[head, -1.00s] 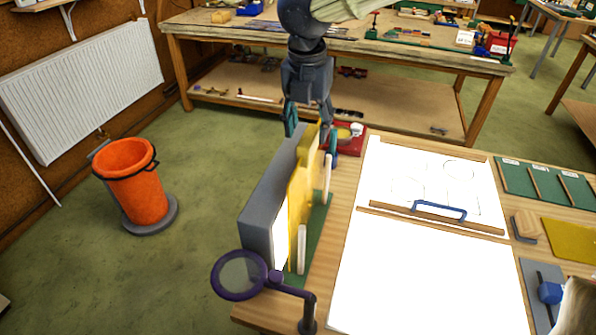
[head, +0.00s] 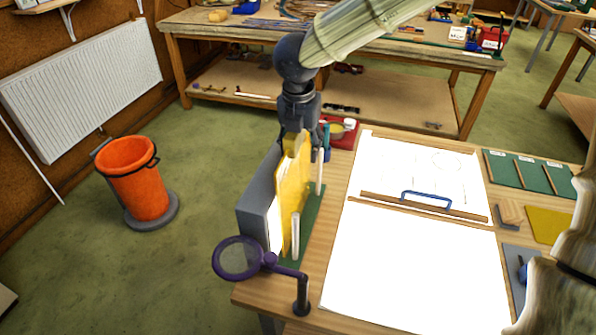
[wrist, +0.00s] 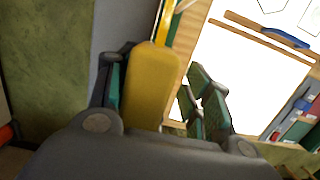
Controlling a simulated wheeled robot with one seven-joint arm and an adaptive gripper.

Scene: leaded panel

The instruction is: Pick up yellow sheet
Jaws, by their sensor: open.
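The yellow sheet (head: 291,195) stands upright on edge in a green rack (head: 313,212) at the table's left edge, between a grey block (head: 259,200) and white posts (head: 296,237). My gripper (head: 303,140) is at the sheet's raised far end, pointing down, and partly hides behind it. In the wrist view, the sheet's yellow top (wrist: 150,80) lies between my open fingers (wrist: 160,95). It is close to the left finger, with a clear gap to the right finger. I cannot tell whether the left finger touches it.
A purple magnifier (head: 240,258) stands at the near left corner. A bright white light panel (head: 415,270) with a wooden bar and blue handle (head: 427,196) fills the table's middle. Another yellow piece (head: 547,224) lies flat at right. A red box (head: 343,135) sits behind the rack.

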